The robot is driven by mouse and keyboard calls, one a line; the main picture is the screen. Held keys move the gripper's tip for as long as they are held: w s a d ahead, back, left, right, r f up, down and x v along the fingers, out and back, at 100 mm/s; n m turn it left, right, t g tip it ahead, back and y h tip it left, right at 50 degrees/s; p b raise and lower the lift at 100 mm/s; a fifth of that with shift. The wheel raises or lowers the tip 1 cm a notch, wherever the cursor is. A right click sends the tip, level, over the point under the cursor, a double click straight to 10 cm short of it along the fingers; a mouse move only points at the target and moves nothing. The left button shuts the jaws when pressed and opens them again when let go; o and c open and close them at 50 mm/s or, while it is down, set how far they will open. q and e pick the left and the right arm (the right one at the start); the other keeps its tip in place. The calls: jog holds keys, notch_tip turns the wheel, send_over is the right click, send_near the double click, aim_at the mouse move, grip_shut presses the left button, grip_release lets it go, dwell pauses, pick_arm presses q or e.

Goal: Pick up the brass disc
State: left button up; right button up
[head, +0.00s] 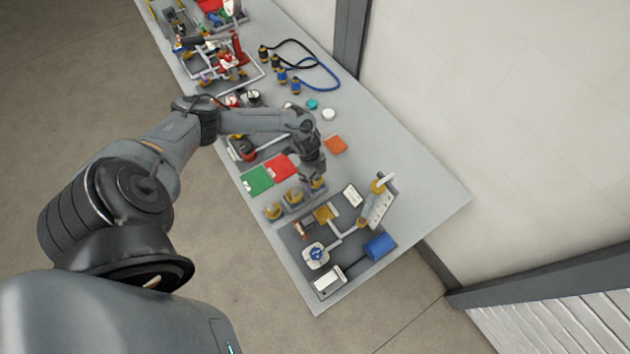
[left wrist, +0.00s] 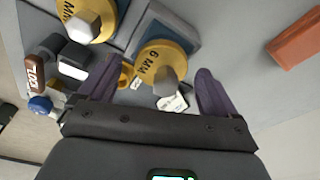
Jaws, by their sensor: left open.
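Several brass discs with grey knobs stand in a row of grey holders near the table's front edge in the head view: one at the left end (head: 272,212), one in the middle (head: 293,197) and one at the right end (head: 318,185). My left gripper (head: 314,178) is over the right-end disc and partly hides it. In the left wrist view the left gripper (left wrist: 155,88) is open, and a brass disc marked 6 MM (left wrist: 160,57) shows between and beyond its two fingertips. Contact cannot be told. Another brass disc (left wrist: 92,18) sits at upper left. My right gripper is not in view.
A pump skid tray (head: 338,277) with a blue motor (head: 380,246) and a blue-handled valve (head: 316,254) lies close in front. Green (head: 257,181) and red (head: 282,167) mats lie left of the gripper. An orange block (head: 335,144) lies behind; the table's right side is clear.

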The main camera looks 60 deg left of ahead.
aim_at(316, 177)
pick_arm(q)
jog(key=c, duration=1.2)
jog(key=shift+c, duration=0.2)
jog(key=shift+r, duration=0.5)
notch_tip(316, 177, up, 3)
jog(key=shift+r+b, duration=0.1)
jog(key=shift+b, duration=0.2)
jog(key=d+r, duration=0.6)
jog(key=d, duration=0.5)
jog(key=shift+w+d+r+b, duration=0.3)
jog(key=shift+w+r+b, duration=0.05)
jog(key=shift+w+b, duration=0.1)
